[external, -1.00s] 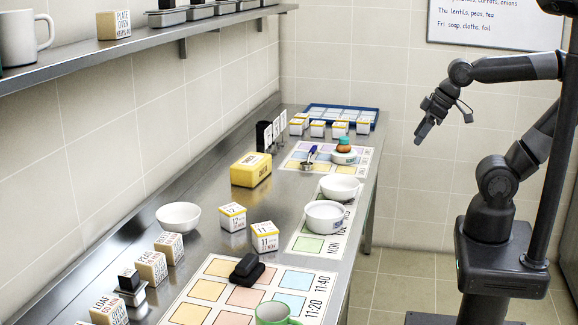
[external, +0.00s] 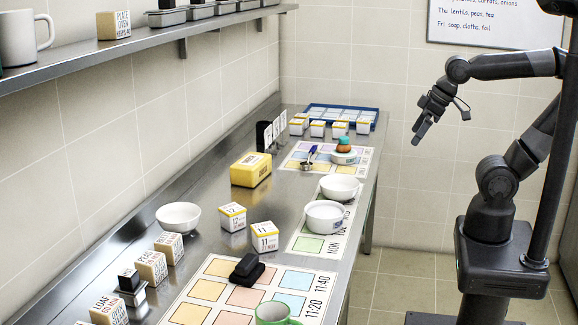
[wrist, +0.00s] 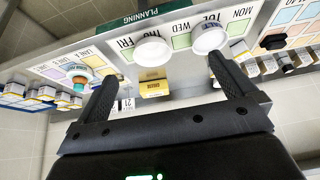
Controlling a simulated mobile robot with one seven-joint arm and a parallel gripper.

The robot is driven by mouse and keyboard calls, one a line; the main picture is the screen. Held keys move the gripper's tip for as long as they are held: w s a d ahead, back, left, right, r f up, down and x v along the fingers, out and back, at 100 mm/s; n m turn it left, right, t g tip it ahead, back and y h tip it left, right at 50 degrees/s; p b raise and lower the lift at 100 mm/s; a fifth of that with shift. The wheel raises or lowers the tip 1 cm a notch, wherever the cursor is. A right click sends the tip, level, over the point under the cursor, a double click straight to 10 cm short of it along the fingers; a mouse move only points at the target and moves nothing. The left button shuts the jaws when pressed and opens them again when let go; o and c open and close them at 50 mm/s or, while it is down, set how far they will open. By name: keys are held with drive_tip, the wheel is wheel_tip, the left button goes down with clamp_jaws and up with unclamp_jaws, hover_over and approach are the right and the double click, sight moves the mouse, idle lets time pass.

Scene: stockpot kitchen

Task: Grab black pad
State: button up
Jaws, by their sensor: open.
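The black pad (external: 252,270) rests on a mat of coloured squares (external: 209,290) at the near end of the steel counter. It looks like a dark block with a raised part on top; its exact shape is hard to tell. A small black shape, likely the same pad, shows at the right in the wrist view (wrist: 273,42). My gripper (external: 418,135) hangs in the air to the right of the counter, well away from the pad. In the wrist view my gripper (wrist: 163,70) has its two fingers wide apart with nothing held between them.
White bowls (external: 341,187) stand on the weekday mat (external: 306,244). A yellow box (external: 250,170), labelled cubes (external: 265,237) and a green-rimmed mug (external: 272,314) are also on the counter. A shelf (external: 110,62) runs along the left wall. Open air lies between my gripper and the counter.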

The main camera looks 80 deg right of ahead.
drive_tip(key=w+a+r+g, duration=0.1)
drive_tip(key=w+a+r, duration=0.25)
drive_tip(key=w, duration=0.35)
drive_tip(key=w+a+r+g, duration=0.1)
drive_tip(key=w+a+r, duration=0.25)
drive_tip(key=w, duration=0.35)
drive_tip(key=m+g, duration=0.1)
drive_tip(key=g, duration=0.3)
hover_over(249, 261)
wheel_tip(249, 261, down, 19)
drive_tip(key=shift+s+f, duration=0.25)
drive_tip(key=f, duration=1)
drive_tip(key=shift+w+f, duration=0.2)
drive_tip(key=shift+f, duration=0.2)
drive_tip(key=shift+c, duration=0.3)
